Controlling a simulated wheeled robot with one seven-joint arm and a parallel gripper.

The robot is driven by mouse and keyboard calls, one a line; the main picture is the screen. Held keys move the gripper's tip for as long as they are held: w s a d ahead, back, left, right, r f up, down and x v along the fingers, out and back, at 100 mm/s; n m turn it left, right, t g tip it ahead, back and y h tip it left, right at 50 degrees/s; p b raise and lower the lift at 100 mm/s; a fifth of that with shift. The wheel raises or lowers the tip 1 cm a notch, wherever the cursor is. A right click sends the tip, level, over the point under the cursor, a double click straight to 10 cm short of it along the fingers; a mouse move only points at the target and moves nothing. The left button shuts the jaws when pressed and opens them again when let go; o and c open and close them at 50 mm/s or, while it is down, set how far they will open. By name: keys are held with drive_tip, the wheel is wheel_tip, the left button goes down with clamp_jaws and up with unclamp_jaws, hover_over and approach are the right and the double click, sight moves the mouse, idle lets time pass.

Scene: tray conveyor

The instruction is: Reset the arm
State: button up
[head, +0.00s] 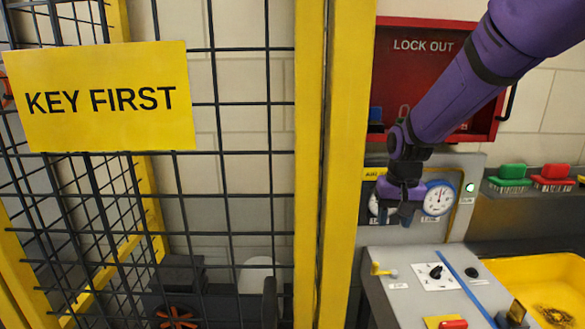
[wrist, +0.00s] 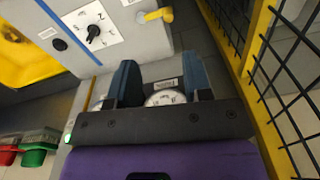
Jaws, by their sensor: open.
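My purple arm comes in from the upper right in the head view. My gripper (head: 402,213) points down in front of the panel with the round gauges. In the wrist view my gripper (wrist: 160,75) shows two dark blue fingers spread apart, with nothing between them. A white gauge (head: 438,198) is just right of the gripper; a gauge face (wrist: 165,98) also shows behind the fingers in the wrist view. A second gauge is partly hidden by the gripper.
A grey console (head: 405,262) with a black rotary knob (head: 436,272) and a yellow lever (head: 383,270) stands below. A yellow post (head: 345,150) and black mesh fence (head: 230,120) are at left. A red lock-out box (head: 400,75) hangs behind. A yellow tray (head: 495,268) is at right.

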drive_tip(key=s+d+r+t, duration=0.2)
drive_tip(key=s+d+r, duration=0.2)
drive_tip(key=s+r, duration=0.75)
drive_tip(key=s+d+r+n+t, duration=0.1)
drive_tip(key=s+d+r+t, duration=0.1)
drive_tip(key=s, duration=1.3)
drive_tip(key=shift+s+r+t, duration=0.3)
drive_tip(key=shift+s+r, duration=0.05)
drive_tip(key=shift+r, duration=0.3)
drive_tip(key=shift+a, duration=0.1)
